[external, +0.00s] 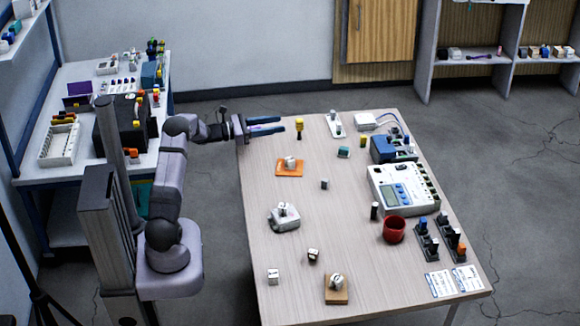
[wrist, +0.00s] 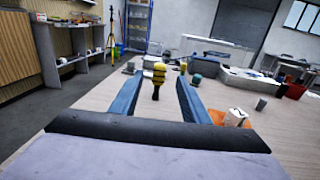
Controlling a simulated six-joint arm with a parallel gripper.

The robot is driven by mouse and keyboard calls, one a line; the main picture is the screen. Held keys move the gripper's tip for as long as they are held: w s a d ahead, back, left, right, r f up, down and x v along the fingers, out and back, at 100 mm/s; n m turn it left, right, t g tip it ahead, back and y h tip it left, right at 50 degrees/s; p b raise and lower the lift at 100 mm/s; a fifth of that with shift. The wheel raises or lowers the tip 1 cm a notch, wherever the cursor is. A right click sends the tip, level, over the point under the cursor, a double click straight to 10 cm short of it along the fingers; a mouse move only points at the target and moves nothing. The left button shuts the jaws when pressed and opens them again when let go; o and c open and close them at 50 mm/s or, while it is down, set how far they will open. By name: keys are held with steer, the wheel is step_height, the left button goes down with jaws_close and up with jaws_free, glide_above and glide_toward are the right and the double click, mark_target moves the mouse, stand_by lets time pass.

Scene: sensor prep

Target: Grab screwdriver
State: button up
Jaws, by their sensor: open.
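The screwdriver, with a yellow and black handle (external: 299,125), stands upright near the far left part of the table. In the wrist view its handle (wrist: 158,74) shows between my two blue fingers, with a dark shaft below. My gripper (external: 282,125) is open and level above the table's left edge. Its fingertips point right, toward the screwdriver, and look a little short of it. In the wrist view my gripper (wrist: 158,95) holds nothing. I cannot tell exactly how far the handle is from the fingertips.
The wooden table (external: 245,215) holds an orange pad (external: 289,170) with a white part, a white instrument (external: 402,190), a red cup (external: 394,230) and several small parts. A white part on a stand (external: 332,125) is right of the screwdriver. A smaller yellow object (external: 364,141) stands farther right.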

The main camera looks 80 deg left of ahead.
mark_target(296, 122)
steer(key=shift+w+a+f+p, duration=0.15)
steer(key=shift+w+p, duration=0.1)
steer(key=shift+w, duration=1.6)
steer(key=shift+w+a+p, duration=0.15)
steer(key=shift+w+p, duration=0.1)
steer(key=shift+w, duration=1.55)
jaws_close()
